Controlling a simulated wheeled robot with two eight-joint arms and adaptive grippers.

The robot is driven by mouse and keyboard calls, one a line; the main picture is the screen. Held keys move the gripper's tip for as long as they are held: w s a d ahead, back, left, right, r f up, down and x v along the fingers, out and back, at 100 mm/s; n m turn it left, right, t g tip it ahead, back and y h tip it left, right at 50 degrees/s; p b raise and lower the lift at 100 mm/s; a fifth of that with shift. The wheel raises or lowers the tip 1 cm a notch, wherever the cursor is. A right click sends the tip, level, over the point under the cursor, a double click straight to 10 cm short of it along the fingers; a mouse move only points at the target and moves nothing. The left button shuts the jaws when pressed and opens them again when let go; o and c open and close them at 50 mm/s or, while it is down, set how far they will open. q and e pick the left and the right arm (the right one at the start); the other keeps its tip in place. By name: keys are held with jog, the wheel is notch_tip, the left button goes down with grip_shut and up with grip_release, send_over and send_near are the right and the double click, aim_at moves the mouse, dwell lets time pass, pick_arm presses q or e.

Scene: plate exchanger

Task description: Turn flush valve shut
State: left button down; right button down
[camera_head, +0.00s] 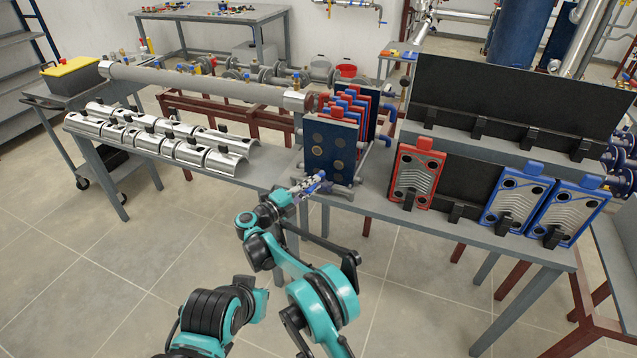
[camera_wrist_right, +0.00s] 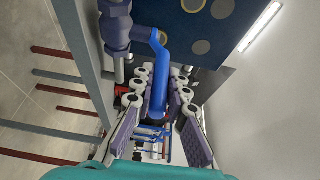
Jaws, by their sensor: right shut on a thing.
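The flush valve's blue lever handle (camera_wrist_right: 160,75) shows in the right wrist view, beside its grey-purple body (camera_wrist_right: 116,28). My right gripper (camera_wrist_right: 163,90) has its fingers on both sides of the handle and is shut on it. In the head view, my right gripper (camera_head: 312,184) is at the front edge of the table, just below the dark blue end plate (camera_head: 331,148) of the exchanger. The valve is small there and partly covered by the fingers. I cannot tell the handle's exact turn. My left gripper is out of view.
Red and blue plates (camera_head: 358,104) stand behind the end plate. A red-framed plate (camera_head: 416,178) and blue-framed plates (camera_head: 515,195) lean in racks at right. Silver half-shells (camera_head: 160,135) lie on the left table. The floor (camera_head: 130,250) at left is clear.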

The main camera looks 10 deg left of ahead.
jog(key=shift+a, duration=0.1)
dwell(0.3)
jog(key=c, duration=1.5)
grip_release()
jog(key=shift+w, duration=0.1)
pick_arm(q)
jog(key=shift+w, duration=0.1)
pick_arm(e)
jog(key=shift+r, duration=0.1)
